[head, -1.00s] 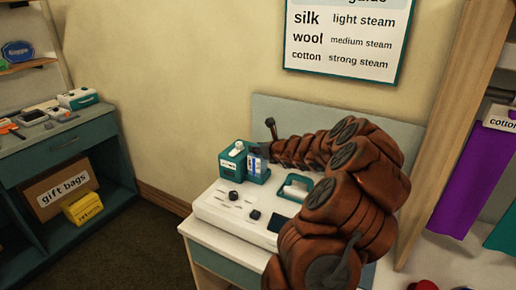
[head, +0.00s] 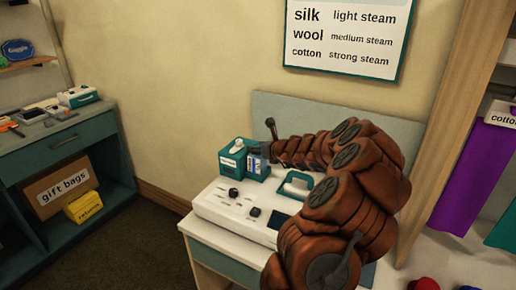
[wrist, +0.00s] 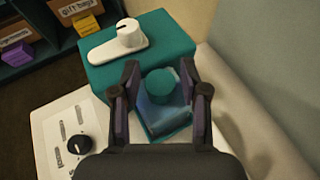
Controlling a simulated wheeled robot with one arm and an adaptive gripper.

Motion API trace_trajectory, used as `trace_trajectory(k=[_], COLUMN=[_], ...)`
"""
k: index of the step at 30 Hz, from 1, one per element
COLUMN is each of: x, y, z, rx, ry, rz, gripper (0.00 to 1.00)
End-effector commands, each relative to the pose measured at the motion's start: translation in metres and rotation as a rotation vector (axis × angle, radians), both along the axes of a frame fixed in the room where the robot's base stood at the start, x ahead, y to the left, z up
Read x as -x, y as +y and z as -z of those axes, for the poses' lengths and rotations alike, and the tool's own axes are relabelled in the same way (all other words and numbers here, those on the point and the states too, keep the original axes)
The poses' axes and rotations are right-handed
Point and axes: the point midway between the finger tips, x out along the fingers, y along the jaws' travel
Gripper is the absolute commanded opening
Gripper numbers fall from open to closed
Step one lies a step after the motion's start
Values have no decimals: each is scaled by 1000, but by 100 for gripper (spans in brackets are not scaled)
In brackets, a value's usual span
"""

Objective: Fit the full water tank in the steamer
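The water tank (wrist: 158,105) is a translucent blue block with a teal round cap. My gripper (wrist: 160,78) is around its upper part, with one finger on each side, and looks shut on it. In the head view my gripper (head: 262,152) covers part of the tank. The tank is upright at the teal-edged spot beside the teal box. The steamer is a white console (head: 213,206) with black knobs and a teal box (head: 231,164) topped by a white lever (wrist: 117,40). I cannot tell whether the tank's base is fully seated.
A teal-framed holder with a white piece (head: 297,185) sits right of the tank, close to my arm. A grey panel (head: 340,118) stands behind the console. A teal shelf unit (head: 70,140) is at the left, across bare floor.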

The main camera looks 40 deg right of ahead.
Motion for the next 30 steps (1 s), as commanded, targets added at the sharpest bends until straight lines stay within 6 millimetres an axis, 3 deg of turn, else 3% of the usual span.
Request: trace_trajectory(k=[3, 14, 30], x=[0, 3, 70], y=[0, 0, 12], z=[0, -1, -29], rx=[0, -1, 1], ry=[0, 0, 0], rz=[0, 0, 2], gripper=[58, 58, 58])
